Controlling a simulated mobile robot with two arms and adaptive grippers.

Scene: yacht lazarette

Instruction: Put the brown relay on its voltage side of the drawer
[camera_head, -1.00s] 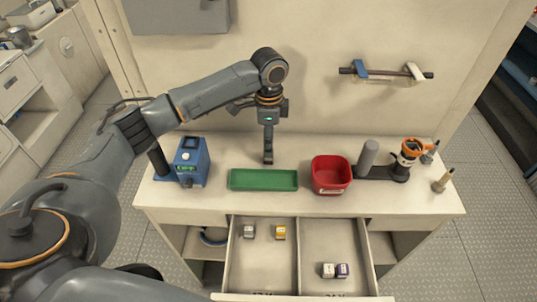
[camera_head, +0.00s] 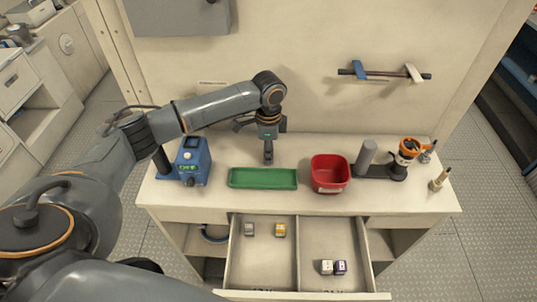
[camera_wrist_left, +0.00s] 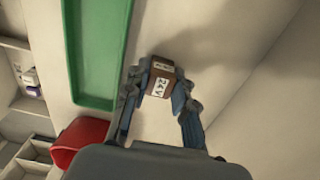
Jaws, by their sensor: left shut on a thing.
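The brown relay (camera_wrist_left: 160,76) is between the fingers of my left gripper (camera_head: 268,157) in the left wrist view. The white label on its side reads 24V. The gripper is shut on it, above the bench behind the green tray; the relay is hard to make out in the head view. The open drawer (camera_head: 298,252) is divided into a left and a right side. Markings on its front edge are cut off at the bottom and hard to read. My right gripper is not in view.
A green tray (camera_head: 263,178), red bin (camera_head: 330,174) and blue device (camera_head: 193,160) stand on the bench.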

